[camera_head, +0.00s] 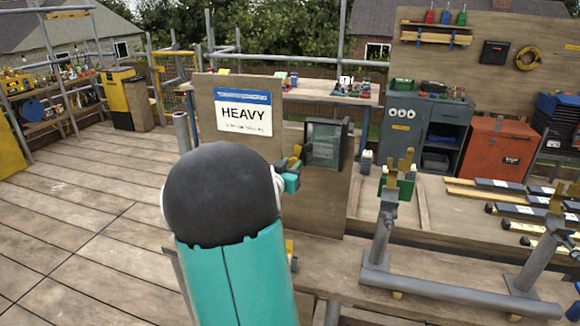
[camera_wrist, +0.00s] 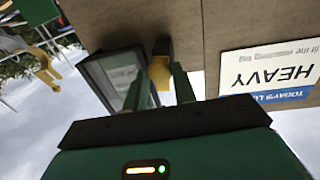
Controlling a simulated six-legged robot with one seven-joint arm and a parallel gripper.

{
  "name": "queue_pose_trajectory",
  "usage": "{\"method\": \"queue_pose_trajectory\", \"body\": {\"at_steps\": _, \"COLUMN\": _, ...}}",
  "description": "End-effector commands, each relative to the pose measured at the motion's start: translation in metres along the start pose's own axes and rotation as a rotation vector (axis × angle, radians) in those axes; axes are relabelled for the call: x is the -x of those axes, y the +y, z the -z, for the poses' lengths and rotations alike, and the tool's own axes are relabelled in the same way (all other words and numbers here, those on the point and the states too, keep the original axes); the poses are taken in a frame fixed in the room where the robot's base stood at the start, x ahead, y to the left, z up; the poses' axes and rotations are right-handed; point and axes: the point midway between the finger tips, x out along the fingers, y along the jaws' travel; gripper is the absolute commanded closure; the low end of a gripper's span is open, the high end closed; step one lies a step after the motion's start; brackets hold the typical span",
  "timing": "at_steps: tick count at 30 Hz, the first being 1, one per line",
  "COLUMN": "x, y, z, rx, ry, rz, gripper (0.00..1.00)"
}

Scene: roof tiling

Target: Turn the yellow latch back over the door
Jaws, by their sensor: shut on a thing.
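The yellow latch (camera_wrist: 159,72) sits on a dark mount at the edge of the door, between the two fingers of my gripper (camera_wrist: 162,84) in the wrist view. My gripper is shut on it. In the head view the latch (camera_head: 294,155) shows as a small yellow piece just above my teal gripper (camera_head: 291,179). The dark-framed glazed door (camera_head: 325,143) is on the upright wooden board, right of the latch. In the wrist view, which is upside down, the door (camera_wrist: 116,75) is left of the latch. I cannot tell whether the latch overlaps the door.
A "HEAVY" sign (camera_head: 243,111) is on the board left of the latch, and shows inverted in the wrist view (camera_wrist: 272,72). A wooden bench with grey metal brackets (camera_head: 430,286) is at lower right. Open plank floor (camera_head: 80,220) lies to the left.

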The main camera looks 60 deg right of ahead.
Motion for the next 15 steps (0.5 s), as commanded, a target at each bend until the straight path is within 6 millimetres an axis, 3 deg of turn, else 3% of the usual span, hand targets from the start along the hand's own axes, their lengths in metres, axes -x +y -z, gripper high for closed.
{"method": "queue_pose_trajectory", "body": {"at_steps": 15, "x": 0.0002, "y": 0.0006, "z": 0.0019, "rx": -0.469, "ry": -0.053, "rz": 0.009, "gripper": 0.96}}
